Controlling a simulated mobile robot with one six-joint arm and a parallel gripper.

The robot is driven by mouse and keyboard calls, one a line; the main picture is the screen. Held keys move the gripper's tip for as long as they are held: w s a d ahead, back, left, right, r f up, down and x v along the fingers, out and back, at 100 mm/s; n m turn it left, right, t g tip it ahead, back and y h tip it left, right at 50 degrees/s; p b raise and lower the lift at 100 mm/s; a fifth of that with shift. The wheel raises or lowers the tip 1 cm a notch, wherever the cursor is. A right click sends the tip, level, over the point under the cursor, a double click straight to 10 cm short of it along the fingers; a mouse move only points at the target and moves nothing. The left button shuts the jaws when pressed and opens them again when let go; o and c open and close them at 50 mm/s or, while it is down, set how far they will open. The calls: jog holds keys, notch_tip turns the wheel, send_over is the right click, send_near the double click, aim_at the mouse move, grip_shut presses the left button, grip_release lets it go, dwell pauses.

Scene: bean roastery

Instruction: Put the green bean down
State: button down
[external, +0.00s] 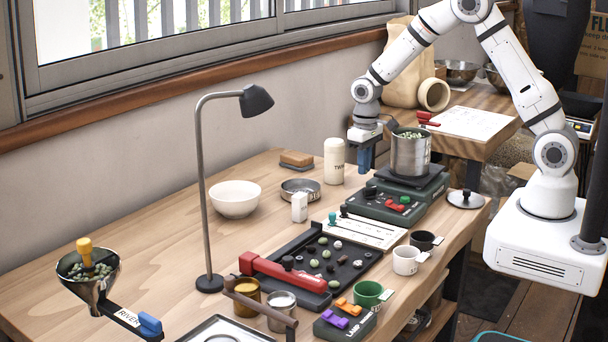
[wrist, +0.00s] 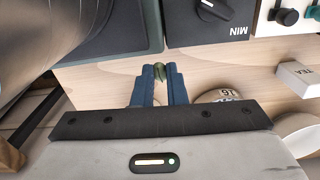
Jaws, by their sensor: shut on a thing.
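My gripper (external: 367,158) hangs beside the green and grey device, left of the steel pot. In the wrist view, its blue fingers (wrist: 157,80) are shut on a small green bean (wrist: 159,71) at their tips, above pale wood. The held bean is hidden in the external view. Several other pale green beans (external: 313,263) lie with dark ones in the black tray (external: 297,290) on the table. More green beans (external: 409,134) fill the steel pot (external: 410,158), and others (external: 80,268) lie in the funnel (external: 110,275) at the far left.
The pot stands on a dark plate on the knobbed device (external: 377,207). A lamp (external: 205,190) rises mid-table. Mugs (external: 405,261) line the front; bare wood shows at left.

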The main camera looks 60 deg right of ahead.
jog(key=shift+n, duration=0.3)
jog(key=d, duration=0.4)
jog(key=shift+s+d+f, duration=0.15)
jog(key=shift+d, duration=0.1)
jog(key=shift+w, duration=0.2)
jog(key=w+a+r+p, duration=0.1)
jog(key=w+a+r, duration=0.1)
jog(key=w+a, duration=0.6)
jog(key=m+p, duration=0.2)
send_near(244, 183)
jog(key=s+d+f, duration=0.2)
jog(key=s+f, duration=0.1)
jog(key=s+a, duration=0.1)
jog(key=a, duration=0.6)
notch_tip(244, 183, down, 4)
jog(key=b, duration=0.2)
jog(key=shift+s+f+b, duration=0.1)
jog(key=shift+f+b, duration=0.1)
jog(key=shift+b, duration=0.2)
jog(key=shift+f, duration=2.2)
jog(key=shift+f, duration=0.1)
